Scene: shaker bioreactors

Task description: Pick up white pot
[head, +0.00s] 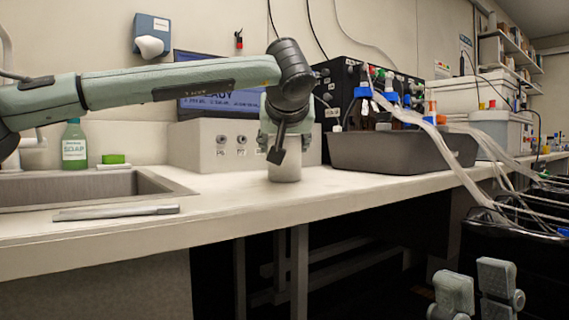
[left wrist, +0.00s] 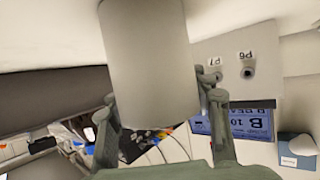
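The white pot (head: 284,170) is a plain pale cylinder standing upright on the counter, its upper part hidden by my left gripper (head: 276,142). In the left wrist view the pot (left wrist: 146,55) fills the space between the two fingers of my left gripper (left wrist: 160,108). One finger lies against each side of the pot, with no clear gap. The pot's base meets the pale counter at the top of that view. My right gripper (head: 475,292) is low at the bottom right of the head view, below counter height, its fingers apart and empty.
A dark grey tray (head: 400,152) with bottles and tubing stands right of the pot. A pale instrument box (head: 200,145) is close behind it. A sink (head: 80,188), soap bottle (head: 74,145) and green sponge (head: 113,159) are left. The counter (head: 230,205) in front is clear.

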